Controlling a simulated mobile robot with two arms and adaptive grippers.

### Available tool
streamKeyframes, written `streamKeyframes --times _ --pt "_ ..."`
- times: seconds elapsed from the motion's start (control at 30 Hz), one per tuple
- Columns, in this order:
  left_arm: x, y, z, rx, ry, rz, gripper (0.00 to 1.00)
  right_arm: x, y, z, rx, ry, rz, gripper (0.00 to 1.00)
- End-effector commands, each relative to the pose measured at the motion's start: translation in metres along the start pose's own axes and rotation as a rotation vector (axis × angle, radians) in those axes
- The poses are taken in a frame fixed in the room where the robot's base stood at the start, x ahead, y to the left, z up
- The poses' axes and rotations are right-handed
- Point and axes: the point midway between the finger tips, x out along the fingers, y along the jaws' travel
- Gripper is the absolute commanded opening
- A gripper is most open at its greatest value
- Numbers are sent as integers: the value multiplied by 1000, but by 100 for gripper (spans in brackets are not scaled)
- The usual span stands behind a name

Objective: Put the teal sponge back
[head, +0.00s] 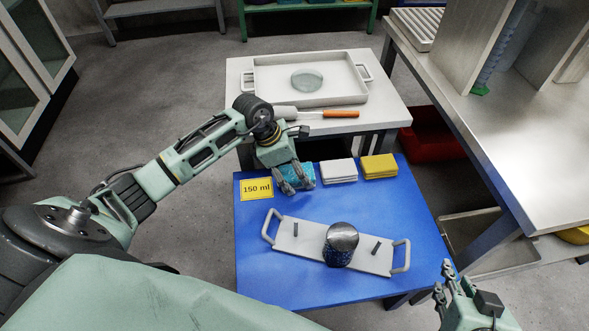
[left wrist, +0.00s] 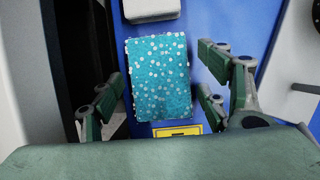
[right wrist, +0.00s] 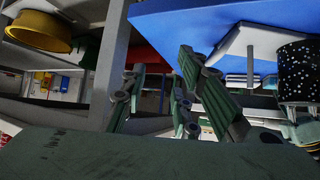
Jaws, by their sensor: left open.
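The teal sponge (head: 306,172) lies on the blue table (head: 330,206), left of the white sponge, partly hidden by my left gripper in the head view. In the left wrist view the whole speckled teal face of the sponge (left wrist: 160,78) shows. My left gripper (head: 292,188) is open just above it. Its fingers (left wrist: 162,100) stand to either side of the sponge, with gaps. My right gripper (head: 443,284) is empty beside the table's right front corner, with its fingers apart (right wrist: 158,98).
A white sponge (head: 338,170) and a yellow sponge (head: 379,166) lie right of the teal one. A yellow "150 ml" card (head: 256,189) is left. In front, a handled grey plate (head: 295,235) bears a dark speckled cylinder (head: 340,247). A tray (head: 330,97) stands behind.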

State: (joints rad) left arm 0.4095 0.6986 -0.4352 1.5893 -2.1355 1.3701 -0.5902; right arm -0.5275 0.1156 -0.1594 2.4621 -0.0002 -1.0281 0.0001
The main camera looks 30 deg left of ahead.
Motion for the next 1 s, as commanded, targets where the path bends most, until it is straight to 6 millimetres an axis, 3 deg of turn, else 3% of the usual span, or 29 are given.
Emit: streamKeyframes --times 0.17,0.47,0.7,0.73,0.87,0.9,1.0 --pt "-3 0 2 0 0 0 69 -3 0 9 1 -44 -1 28" --pt "-20 0 1 0 1 0 69 -28 8 69 7 -326 16 28" --pt "-34 0 1 0 1 0 69 -63 13 118 15 -572 29 28" --pt "-38 0 2 0 1 1 69 -68 13 120 16 -596 30 28" --pt "-76 1 3 1 2 3 69 -80 14 100 16 -594 29 28" --pt "-71 0 2 1 1 0 69 -66 13 114 16 -603 28 28" --pt "-78 0 2 1 0 0 69 -48 13 127 15 -612 26 28"
